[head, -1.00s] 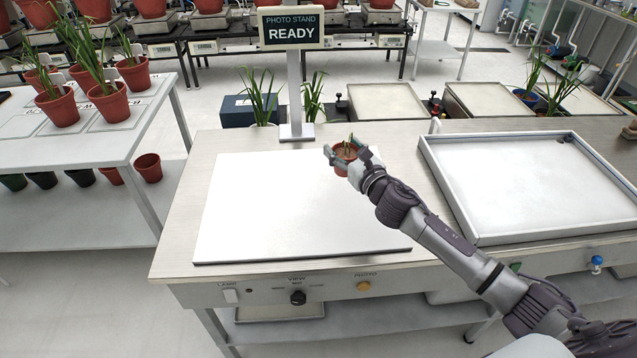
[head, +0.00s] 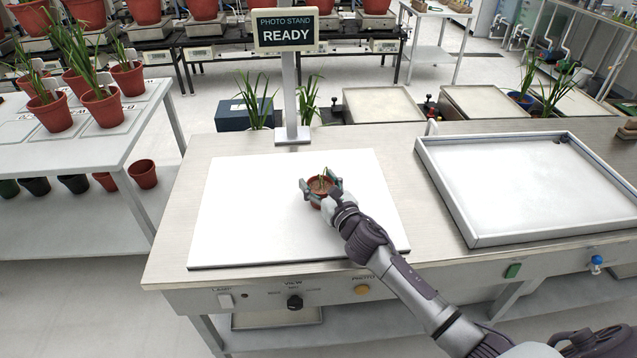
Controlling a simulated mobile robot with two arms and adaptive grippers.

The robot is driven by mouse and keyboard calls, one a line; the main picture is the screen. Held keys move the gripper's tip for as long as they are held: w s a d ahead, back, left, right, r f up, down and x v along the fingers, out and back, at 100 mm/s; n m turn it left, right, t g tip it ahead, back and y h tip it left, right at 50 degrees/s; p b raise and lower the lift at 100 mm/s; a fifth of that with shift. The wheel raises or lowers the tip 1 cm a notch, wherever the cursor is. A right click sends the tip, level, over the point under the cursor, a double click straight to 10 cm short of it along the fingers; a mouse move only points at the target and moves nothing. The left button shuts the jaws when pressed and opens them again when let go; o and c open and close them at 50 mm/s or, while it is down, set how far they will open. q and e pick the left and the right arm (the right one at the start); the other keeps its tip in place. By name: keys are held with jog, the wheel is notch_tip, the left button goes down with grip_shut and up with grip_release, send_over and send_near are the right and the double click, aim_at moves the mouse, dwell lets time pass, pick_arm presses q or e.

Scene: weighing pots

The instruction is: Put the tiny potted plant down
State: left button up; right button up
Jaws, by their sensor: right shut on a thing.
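The tiny potted plant (head: 320,186) is a small terracotta pot with dark soil and a short green sprout. My right gripper (head: 321,188) is shut on the pot, with a finger on each side. The pot is upright over the right-hand middle of the white board (head: 250,215) of the photo stand. I cannot tell whether its base touches the board, as the gripper hides part of it. My left gripper is not in view.
A sign reading "PHOTO STAND READY" (head: 286,29) stands on a post behind the board. A shallow white tray (head: 530,190) lies to the right. A table with several potted plants (head: 60,170) is at left. The rest of the board is bare.

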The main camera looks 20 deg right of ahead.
jog(key=o, duration=1.2)
jog(key=s, duration=0.4)
jog(key=s+d, duration=0.1)
jog(key=s, duration=0.7)
jog(key=shift+d, duration=0.2)
